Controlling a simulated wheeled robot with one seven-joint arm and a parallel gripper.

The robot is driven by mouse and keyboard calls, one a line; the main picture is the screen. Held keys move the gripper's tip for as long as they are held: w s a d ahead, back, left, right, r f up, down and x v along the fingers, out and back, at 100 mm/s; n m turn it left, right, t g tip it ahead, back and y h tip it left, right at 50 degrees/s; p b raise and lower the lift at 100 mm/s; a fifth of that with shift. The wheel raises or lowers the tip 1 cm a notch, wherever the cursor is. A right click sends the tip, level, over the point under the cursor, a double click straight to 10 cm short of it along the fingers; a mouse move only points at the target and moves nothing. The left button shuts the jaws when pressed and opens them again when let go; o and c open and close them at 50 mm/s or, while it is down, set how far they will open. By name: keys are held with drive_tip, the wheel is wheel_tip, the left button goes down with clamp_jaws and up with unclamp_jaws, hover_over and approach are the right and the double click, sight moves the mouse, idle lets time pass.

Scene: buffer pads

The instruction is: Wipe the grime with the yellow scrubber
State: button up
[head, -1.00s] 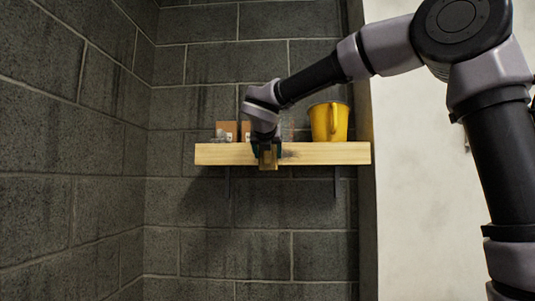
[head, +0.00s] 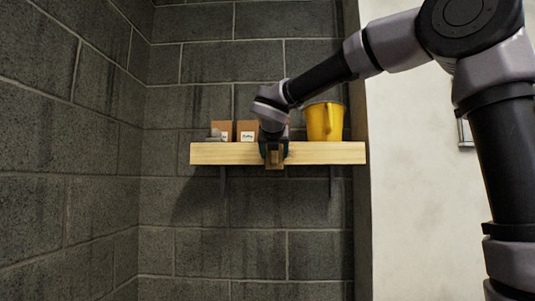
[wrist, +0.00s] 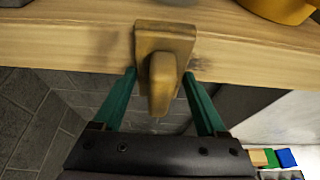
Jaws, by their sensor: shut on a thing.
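The yellow scrubber (wrist: 166,42), a dull yellow-brown block with a handle, is between the green fingers of my gripper (wrist: 159,75) in the wrist view. My gripper is shut on its handle. The scrubber's flat pad is at the front face of the wooden shelf (wrist: 60,42) and appears to press against it. Faint dark grime (wrist: 203,64) shows on the shelf face just right of the pad; whatever is behind the pad is hidden. In the head view my gripper (head: 273,153) is at the shelf's front, near its middle, and the scrubber (head: 274,161) shows below it.
A yellow pail (head: 325,122) stands on the shelf right of my gripper. Brown boxes with labels (head: 247,131) stand on it to the left. A grey block wall (head: 200,240) is behind. Small coloured blocks (wrist: 270,157) lie lower right in the wrist view.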

drive_tip(key=shift+d, duration=3.85)
drive_tip(key=shift+w, duration=0.1)
drive_tip(key=shift+a, duration=0.15)
drive_tip(key=shift+a, duration=3.7)
drive_tip(key=a, duration=0.3)
drive_tip(key=shift+w+a, duration=0.15)
drive_tip(key=shift+a, duration=0.05)
drive_tip(key=s, duration=0.6)
drive_tip(key=shift+s+a, duration=0.1)
